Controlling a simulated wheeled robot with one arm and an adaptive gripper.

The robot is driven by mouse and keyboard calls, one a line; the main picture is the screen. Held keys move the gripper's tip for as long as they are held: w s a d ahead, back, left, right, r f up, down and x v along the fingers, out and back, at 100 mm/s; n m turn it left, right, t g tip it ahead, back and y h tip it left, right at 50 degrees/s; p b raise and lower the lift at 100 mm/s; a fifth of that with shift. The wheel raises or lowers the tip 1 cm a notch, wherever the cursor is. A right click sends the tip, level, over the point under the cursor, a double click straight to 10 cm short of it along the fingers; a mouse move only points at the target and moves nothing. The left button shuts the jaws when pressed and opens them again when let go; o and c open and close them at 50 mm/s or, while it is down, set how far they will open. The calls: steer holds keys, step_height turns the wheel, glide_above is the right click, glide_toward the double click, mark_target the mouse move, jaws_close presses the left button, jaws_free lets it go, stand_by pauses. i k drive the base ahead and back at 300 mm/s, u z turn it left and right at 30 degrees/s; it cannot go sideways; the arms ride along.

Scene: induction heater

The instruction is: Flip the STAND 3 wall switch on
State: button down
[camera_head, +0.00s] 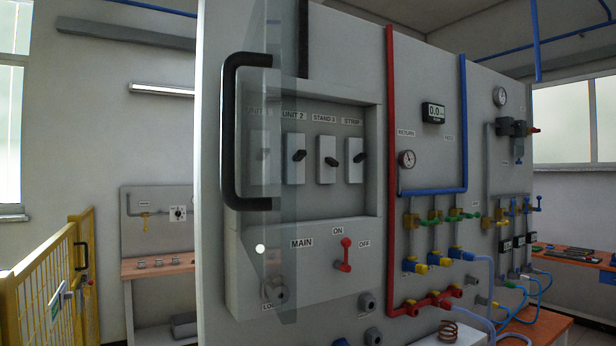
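The STAND 3 wall switch (327,160) is a pale upright plate with a short black lever (332,162). It sits in a recessed grey box under its label (324,118). Its lever sticks out to the right and tilts slightly down; I cannot tell on or off from this. The UNIT 2 switch (294,170) is left of it and the STRIP switch (355,172) right of it, their levers tilted slightly up. UNIT 1 shows dimly through a clear door panel (272,215), which stands open at the box's left. My gripper is not in view.
The door's black handle (228,130) juts out at the left. Red pipe (391,150), valves and hoses fill the right. A yellow fence (60,280) stands at far left.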

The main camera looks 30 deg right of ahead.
mark_target(330, 160)
steer(key=u, duration=2.65)
steer(key=i, duration=0.45)
steer(key=z, duration=2.6)
